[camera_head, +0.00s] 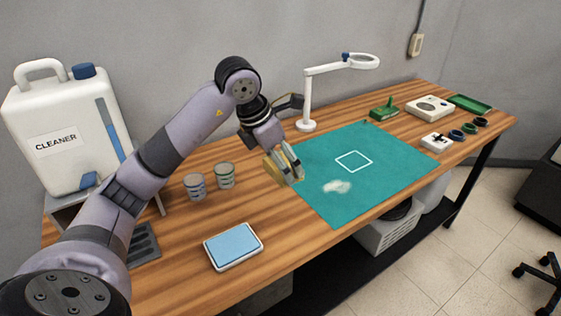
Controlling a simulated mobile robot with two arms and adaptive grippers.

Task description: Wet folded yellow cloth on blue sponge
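The folded yellow cloth (273,170) is between the fingers of my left gripper (291,168), which is shut on it. The gripper holds it above the wooden table, by the left edge of the green mat. The blue sponge (233,244) lies in a shallow white tray (234,263) near the front of the table. The sponge is in front and to the left of the cloth, well apart from it. My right gripper is not in view.
Two small striped jars (195,187) stand left of the gripper. A white cleaner jug (62,130) stands at the left. The green mat (390,158) bears a white square outline and a whitish smear (337,187). A white magnifier lamp (307,100) stands behind the mat.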

